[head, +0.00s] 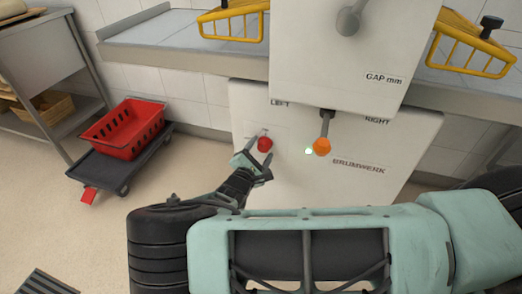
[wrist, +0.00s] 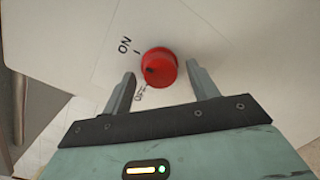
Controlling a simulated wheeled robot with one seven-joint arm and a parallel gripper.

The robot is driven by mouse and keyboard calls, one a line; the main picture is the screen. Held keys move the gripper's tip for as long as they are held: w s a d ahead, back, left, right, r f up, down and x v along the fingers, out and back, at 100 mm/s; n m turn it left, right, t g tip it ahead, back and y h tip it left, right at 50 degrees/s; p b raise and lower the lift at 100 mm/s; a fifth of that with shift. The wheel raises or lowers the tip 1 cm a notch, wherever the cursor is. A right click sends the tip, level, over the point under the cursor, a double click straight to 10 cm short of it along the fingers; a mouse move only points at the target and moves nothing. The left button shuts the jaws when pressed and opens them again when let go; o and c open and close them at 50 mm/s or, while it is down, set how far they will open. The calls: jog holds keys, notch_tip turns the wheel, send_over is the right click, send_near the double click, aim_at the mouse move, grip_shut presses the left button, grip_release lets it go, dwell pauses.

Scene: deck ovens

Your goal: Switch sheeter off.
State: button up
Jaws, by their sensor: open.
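The sheeter (head: 345,45) is a white machine with a lower front panel marked LEFT, RIGHT and BRUMWERK. A round red knob (head: 265,144) sits on the panel's left side. In the wrist view the red knob (wrist: 159,67) has a dark mark on its left part, with an ON label at upper left and a second label, partly hidden, at lower left. I cannot tell exactly which label the mark points at. My gripper (head: 258,157) is at the knob; in the wrist view its open fingers (wrist: 162,76) stand on either side of it, with gaps showing.
Yellow guards (head: 232,25) sit above on the grey bed. A red basket (head: 131,127) on a dark trolley (head: 125,172) stands at left.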

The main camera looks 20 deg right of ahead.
jog(key=shift+w+d, duration=0.25)
jog(key=shift+w, duration=0.05)
jog(key=c, duration=0.9)
jog(key=shift+s+f+n, duration=0.1)
jog(key=shift+n, duration=0.3)
jog(key=n+p, duration=0.1)
jog(key=n, duration=0.3)
jog(key=shift+d+f+p, duration=0.1)
jog(key=shift+d+p, duration=0.1)
jog(key=shift+p, duration=0.2)
jog(key=n+p, duration=0.1)
jog(key=n, duration=0.3)
jog(key=shift+s+d+n+t, duration=0.1)
jog(key=shift+s+n+t, duration=0.05)
jog(key=shift+n+t, duration=0.25)
jog(key=n+t+p, duration=0.1)
jog(key=n, duration=0.4)
jog(key=shift+d+f+n, duration=0.1)
jog(key=shift+n, duration=2)
jog(key=shift+r+n+y, duration=0.2)
jog(key=shift+n+y, duration=0.1)
jog(key=shift+y, duration=0.1)
